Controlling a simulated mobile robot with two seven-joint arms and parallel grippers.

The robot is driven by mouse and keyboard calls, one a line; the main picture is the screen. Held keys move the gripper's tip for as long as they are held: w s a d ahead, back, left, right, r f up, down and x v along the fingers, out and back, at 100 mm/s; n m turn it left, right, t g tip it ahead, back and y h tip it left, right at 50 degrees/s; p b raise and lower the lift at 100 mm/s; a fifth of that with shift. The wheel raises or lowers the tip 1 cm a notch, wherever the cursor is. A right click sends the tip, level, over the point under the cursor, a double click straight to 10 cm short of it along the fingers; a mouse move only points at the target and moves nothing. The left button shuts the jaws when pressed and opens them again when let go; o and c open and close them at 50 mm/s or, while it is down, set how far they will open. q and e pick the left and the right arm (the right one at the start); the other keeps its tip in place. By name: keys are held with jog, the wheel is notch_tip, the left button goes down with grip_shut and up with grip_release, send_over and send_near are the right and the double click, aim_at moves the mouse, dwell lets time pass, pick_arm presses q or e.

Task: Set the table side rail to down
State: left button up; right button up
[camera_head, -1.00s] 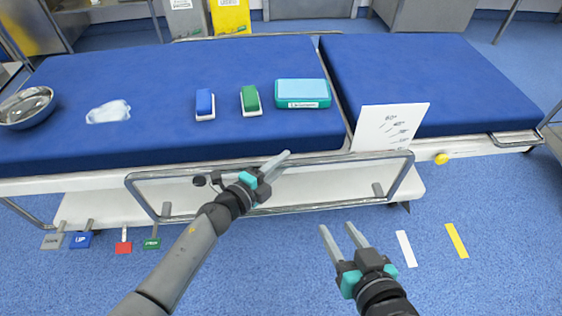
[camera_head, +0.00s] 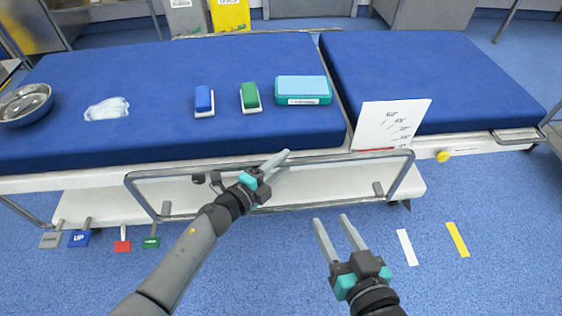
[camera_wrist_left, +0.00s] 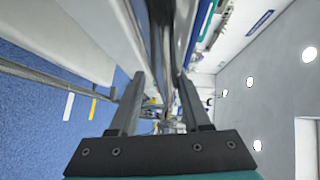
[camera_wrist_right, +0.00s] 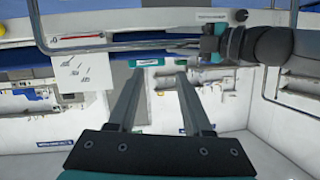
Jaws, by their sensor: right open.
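The table side rail (camera_head: 330,207) is a grey metal loop on the near side of the operating table. Its top bar (camera_head: 215,167) runs just below the mattress edge. My left gripper (camera_head: 280,162) is at the middle of the top bar. In the left wrist view its fingers (camera_wrist_left: 160,85) are apart, and a grey bar shows between and beyond them; I cannot tell whether they touch it. My right gripper (camera_head: 333,228) is open and empty, in front of and below the rail's lower bar. The right wrist view shows its fingers (camera_wrist_right: 158,80) apart.
A white angle card (camera_head: 392,125) stands right of the left gripper, near a yellow knob (camera_head: 442,157). Blue (camera_head: 204,100) and green (camera_head: 250,97) blocks, a teal box (camera_head: 302,88) and a bowl (camera_head: 25,104) are on the mattress. Coloured pedals (camera_head: 122,245) stick out lower left.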

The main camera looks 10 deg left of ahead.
pick_arm(q)
jog(key=shift+o, duration=0.6)
jog(key=shift+r, duration=0.1)
jog(key=shift+a, duration=0.1)
jog(key=p+v, duration=0.4)
jog(key=v, duration=1.1)
jog(key=shift+p, duration=0.35)
pick_arm(e)
jog(key=s+d+g+h, duration=0.4)
jog(key=s+d+g, duration=0.1)
jog(key=d+g, duration=0.3)
jog(key=shift+s+d+f, duration=0.15)
jog(key=shift+d+f, duration=0.25)
jog(key=shift+d, duration=0.15)
pick_arm(q)
jog(key=shift+r, duration=0.1)
